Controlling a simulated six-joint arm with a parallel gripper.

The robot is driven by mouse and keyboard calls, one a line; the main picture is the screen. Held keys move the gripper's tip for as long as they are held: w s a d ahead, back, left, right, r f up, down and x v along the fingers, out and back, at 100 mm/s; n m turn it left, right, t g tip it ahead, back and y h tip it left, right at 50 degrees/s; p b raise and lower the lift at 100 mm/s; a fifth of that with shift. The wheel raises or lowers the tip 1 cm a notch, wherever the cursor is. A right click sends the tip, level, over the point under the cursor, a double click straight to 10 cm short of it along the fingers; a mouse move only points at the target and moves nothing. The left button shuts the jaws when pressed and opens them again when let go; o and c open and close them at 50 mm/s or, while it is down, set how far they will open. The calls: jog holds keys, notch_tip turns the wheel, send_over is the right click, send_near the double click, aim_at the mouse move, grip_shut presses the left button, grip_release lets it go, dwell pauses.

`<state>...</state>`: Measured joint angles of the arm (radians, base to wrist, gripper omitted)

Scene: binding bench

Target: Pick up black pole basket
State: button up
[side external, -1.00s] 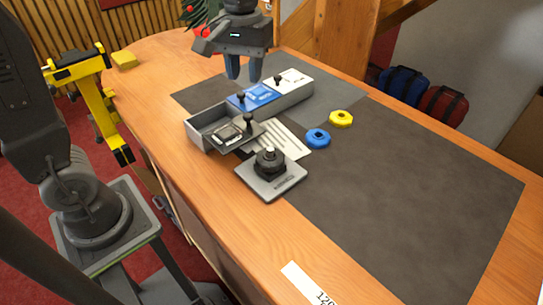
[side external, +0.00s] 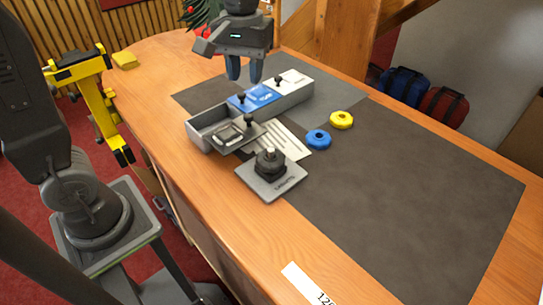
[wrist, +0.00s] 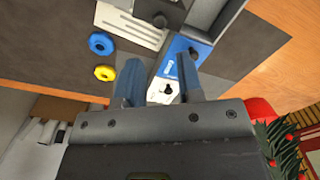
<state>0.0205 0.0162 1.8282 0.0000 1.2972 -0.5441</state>
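Nothing in view is plainly a basket with a black pole. The nearest match is a dark grey tray-like piece with an upright black knob (side external: 233,138), tilted at the front of the open compartment of a grey box (side external: 205,127). A grey square base with a black knob (side external: 270,165) stands in front of it. The box's other compartments carry a blue lid (side external: 256,97) and a white lid (side external: 291,80), each with a black knob; the blue lid also shows in the wrist view (wrist: 182,50). My gripper (side external: 244,76) is open and empty above the box's back side.
A blue ring (side external: 319,139) and a yellow ring (side external: 341,120) lie on the dark mat (side external: 410,190). A white slotted plate (side external: 285,137) lies beside the box. A small decorated tree (side external: 197,14) stands behind my gripper. The mat's right side is clear.

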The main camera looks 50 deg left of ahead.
jog(key=o, duration=1.1)
jog(key=r+m, duration=0.1)
jog(key=m, duration=2.6)
send_over(270, 152)
jog(key=a, duration=0.1)
jog(key=f, duration=0.8)
jog(key=shift+w+a, duration=0.1)
jog(key=shift+w, duration=0.1)
jog(key=shift+w+d+f, duration=0.1)
jog(key=shift+f, duration=1.3)
jog(key=shift+d+f, duration=0.1)
jog(key=shift+f, duration=1.25)
